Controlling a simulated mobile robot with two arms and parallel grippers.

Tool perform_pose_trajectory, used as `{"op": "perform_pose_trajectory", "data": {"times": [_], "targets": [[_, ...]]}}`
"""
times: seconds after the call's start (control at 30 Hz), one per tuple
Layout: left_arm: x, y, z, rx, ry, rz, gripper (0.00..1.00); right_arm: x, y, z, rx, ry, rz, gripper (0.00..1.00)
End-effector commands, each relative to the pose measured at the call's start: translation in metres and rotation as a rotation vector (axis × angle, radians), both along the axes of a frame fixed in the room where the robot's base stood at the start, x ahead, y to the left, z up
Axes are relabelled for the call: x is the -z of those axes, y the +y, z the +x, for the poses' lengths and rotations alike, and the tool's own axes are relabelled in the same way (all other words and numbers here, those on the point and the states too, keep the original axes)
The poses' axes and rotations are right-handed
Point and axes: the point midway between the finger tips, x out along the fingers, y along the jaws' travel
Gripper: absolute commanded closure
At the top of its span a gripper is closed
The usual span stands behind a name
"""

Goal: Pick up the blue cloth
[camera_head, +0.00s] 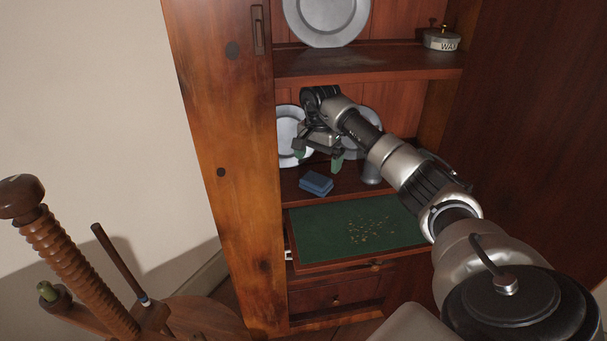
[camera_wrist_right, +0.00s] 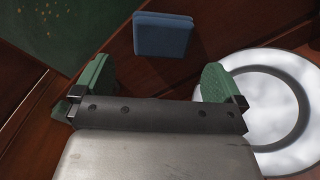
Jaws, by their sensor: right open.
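The blue cloth (camera_head: 316,183) is a small folded block lying on the middle shelf of the wooden cabinet, just behind the green panel. In the right wrist view the cloth (camera_wrist_right: 162,35) lies beyond the fingertips, between their lines. My right gripper (camera_head: 319,160) reaches into the cabinet above and a little behind the cloth. Its green-padded fingers (camera_wrist_right: 158,83) are apart with nothing between them, and they do not touch the cloth. My left gripper is not in view.
Pewter plates (camera_head: 291,135) lean at the back of the shelf; one plate (camera_wrist_right: 268,110) is close by the right finger in the wrist view. A pewter cup (camera_head: 370,172) stands right of the cloth. The green panel (camera_head: 345,228) with small bits on it lies in front. An upper shelf (camera_head: 365,62) hangs above.

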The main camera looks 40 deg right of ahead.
Motion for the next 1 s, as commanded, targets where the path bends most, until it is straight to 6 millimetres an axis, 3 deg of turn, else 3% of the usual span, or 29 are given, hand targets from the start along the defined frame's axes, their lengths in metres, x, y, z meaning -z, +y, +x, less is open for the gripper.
{"op": "perform_pose_trajectory", "data": {"times": [0.27, 0.6, 0.9, 1.0], "targets": [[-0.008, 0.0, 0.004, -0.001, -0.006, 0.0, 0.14, 0.025, 0.001, -0.001, -0.001, 0.002, 0.003, 0.0], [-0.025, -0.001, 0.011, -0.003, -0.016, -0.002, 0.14, 0.071, 0.002, -0.002, 0.0, 0.001, 0.003, 0.0], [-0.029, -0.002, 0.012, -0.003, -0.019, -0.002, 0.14, 0.075, 0.002, -0.002, 0.0, -0.001, 0.0, 0.0], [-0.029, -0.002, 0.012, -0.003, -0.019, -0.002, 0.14, 0.075, 0.002, -0.002, 0.0, -0.001, 0.0, 0.14]]}}
